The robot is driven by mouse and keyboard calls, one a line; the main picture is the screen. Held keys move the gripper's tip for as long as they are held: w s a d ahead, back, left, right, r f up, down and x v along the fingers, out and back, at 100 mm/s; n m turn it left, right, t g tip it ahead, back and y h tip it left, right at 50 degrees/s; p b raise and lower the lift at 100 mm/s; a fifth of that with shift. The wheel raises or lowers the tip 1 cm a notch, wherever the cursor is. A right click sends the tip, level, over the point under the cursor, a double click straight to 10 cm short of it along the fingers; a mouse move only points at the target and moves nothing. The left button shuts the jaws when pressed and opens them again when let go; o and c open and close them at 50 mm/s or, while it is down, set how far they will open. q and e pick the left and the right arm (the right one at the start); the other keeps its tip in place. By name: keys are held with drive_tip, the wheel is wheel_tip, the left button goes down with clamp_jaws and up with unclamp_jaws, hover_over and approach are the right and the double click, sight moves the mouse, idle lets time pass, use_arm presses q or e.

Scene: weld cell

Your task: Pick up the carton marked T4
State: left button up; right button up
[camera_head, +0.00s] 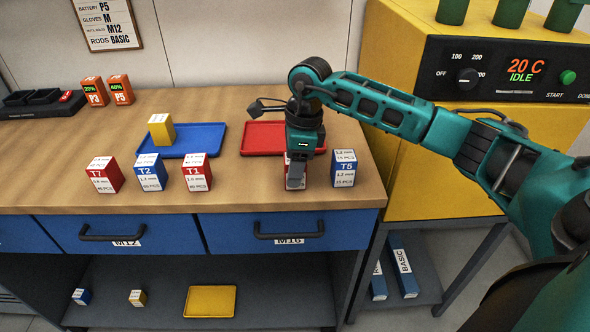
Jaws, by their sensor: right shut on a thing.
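My right gripper (296,181) points down at the front of the bench and is shut on a carton (307,178) with red and white showing around the fingers. The gripper covers its mark, so I cannot read it. The carton appears to be at bench level; I cannot tell if it touches the top. In the same row stand the red T7 carton (104,175), blue T2 carton (150,173), red T1 carton (197,172) and, just right of the gripper, the blue T5 carton (344,168). My left gripper is not in view.
A red tray (262,137) lies behind the gripper. A blue tray (205,137) holds a yellow carton (161,129). Batteries P3 (95,91) and P5 (121,90) stand by a charger (42,103). A yellow oven (430,170) borders the bench at right.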

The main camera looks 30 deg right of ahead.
drive_tip(key=shift+c, duration=1.3)
drive_tip(key=shift+r, duration=0.1)
